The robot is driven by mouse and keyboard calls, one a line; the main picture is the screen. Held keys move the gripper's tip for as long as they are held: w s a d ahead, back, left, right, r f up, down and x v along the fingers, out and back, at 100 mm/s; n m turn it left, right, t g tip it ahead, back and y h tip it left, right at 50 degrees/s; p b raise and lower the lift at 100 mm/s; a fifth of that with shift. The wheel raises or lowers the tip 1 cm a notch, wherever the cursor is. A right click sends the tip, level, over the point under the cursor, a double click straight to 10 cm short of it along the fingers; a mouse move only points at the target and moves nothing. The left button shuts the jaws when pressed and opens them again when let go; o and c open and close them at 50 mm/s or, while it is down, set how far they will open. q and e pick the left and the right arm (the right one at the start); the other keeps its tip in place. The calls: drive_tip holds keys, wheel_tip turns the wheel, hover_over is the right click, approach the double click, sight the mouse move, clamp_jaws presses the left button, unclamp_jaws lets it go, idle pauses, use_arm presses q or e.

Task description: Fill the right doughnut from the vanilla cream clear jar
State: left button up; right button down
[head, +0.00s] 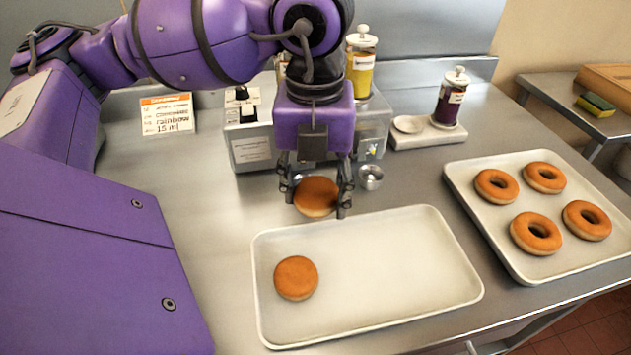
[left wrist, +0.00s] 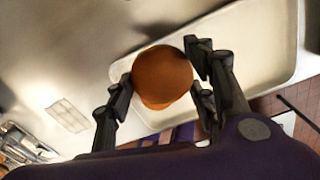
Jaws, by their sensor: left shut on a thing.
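My left gripper (head: 317,192) is shut on a round brown doughnut without a hole (head: 316,197), held in front of the metal filling machine (head: 250,146). The held doughnut also shows between the fingers in the left wrist view (left wrist: 162,76). A second doughnut without a hole (head: 296,278) lies at the left of the front tray (head: 400,280). A clear jar with yellow filling (head: 360,68) stands on the machine behind my wrist, partly hidden. Whether the held doughnut touches a nozzle cannot be told. My right gripper is not in view.
A jar with dark purple filling (head: 450,100) stands on a pale base at the back. A right tray (head: 470,205) holds several ring doughnuts. A handwritten card (head: 168,115) stands at the back left. A sponge (head: 596,105) lies on a side table. The front tray's right part is empty.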

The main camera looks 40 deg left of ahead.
sight(313, 177)
use_arm(q)
drive_tip(key=shift+w+a+f+b, duration=0.35)
drive_tip(key=shift+w+a+f, duration=0.05)
drive_tip(key=shift+f, duration=0.2)
drive_tip(key=shift+w+a+f+b, duration=0.35)
drive_tip(key=shift+a+f, duration=0.05)
drive_tip(key=shift+f, duration=0.2)
drive_tip(key=shift+w+a+f+b, duration=0.3)
drive_tip(key=shift+a+f+b, duration=0.1)
drive_tip(key=shift+f, duration=0.15)
drive_tip(key=shift+w+a+f+b, duration=0.2)
drive_tip(key=shift+w+a+b, duration=0.1)
drive_tip(key=shift+w+a, duration=0.8)
drive_tip(key=shift+a, duration=0.1)
drive_tip(key=shift+w+a, duration=0.1)
drive_tip(key=shift+a, duration=0.1)
drive_tip(key=shift+w+a, duration=0.4)
drive_tip(key=shift+a, duration=0.05)
